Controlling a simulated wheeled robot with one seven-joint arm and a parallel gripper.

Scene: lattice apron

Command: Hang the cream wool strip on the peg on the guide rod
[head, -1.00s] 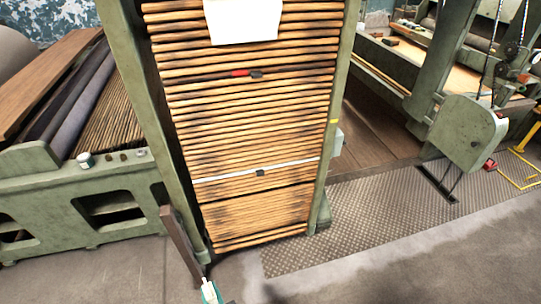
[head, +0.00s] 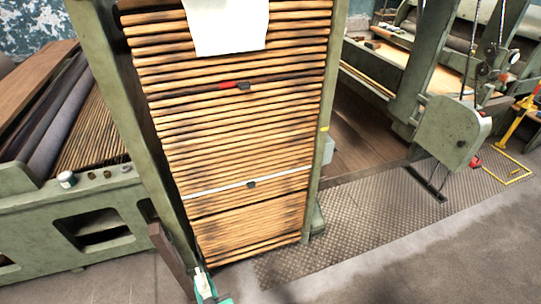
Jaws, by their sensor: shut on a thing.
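My gripper (head: 201,274) shows small at the bottom edge, teal and white, and is shut. The pale piece at its end is likely the cream wool strip (head: 203,284), but it is too small to tell clearly. A thin white guide rod (head: 215,190) crosses the lower part of the wooden slat panel, with a small dark block (head: 251,184) on it. A peg cannot be made out there. The gripper appears below and left of the rod in the picture, apart from it.
The tall green frame (head: 314,150) holds the slats. A white sheet (head: 228,27) hangs at its top, above a red and dark piece (head: 236,86). A brown board (head: 170,258) stands near the gripper. A green machine (head: 450,125) is at right. The floor at lower right is clear.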

